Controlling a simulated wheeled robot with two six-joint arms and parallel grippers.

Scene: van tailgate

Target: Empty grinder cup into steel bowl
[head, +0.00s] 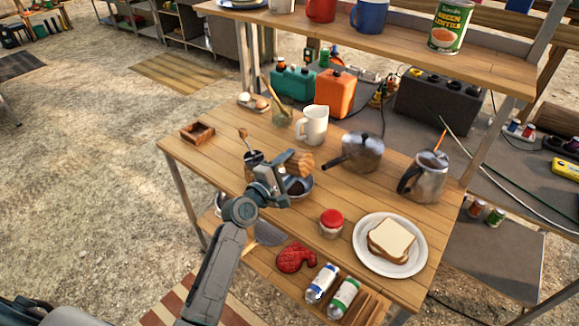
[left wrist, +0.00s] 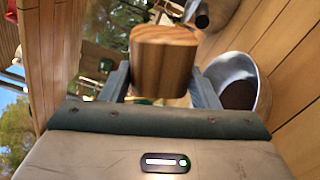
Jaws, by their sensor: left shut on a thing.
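My left gripper (head: 277,180) is shut on a wooden grinder cup (head: 298,163), held above the wooden table. In the left wrist view the cup (left wrist: 165,62) sits between the two fingers. Its opening and inside cannot be made out. The steel bowl (head: 309,187) stands on the table just below and beside the cup, partly hidden by the gripper in the head view. In the left wrist view the bowl (left wrist: 228,67) is right of the cup and has a dark brown mass in it. My right gripper is not in view.
A dark container with a spoon (head: 252,158) stands left of the gripper. A grey pot (head: 361,153) and white pitcher (head: 312,125) stand behind. A red-lidded jar (head: 331,224), plate (head: 361,250) with sandwich and steel jug (head: 427,180) are to the right. A shelf overhangs the back.

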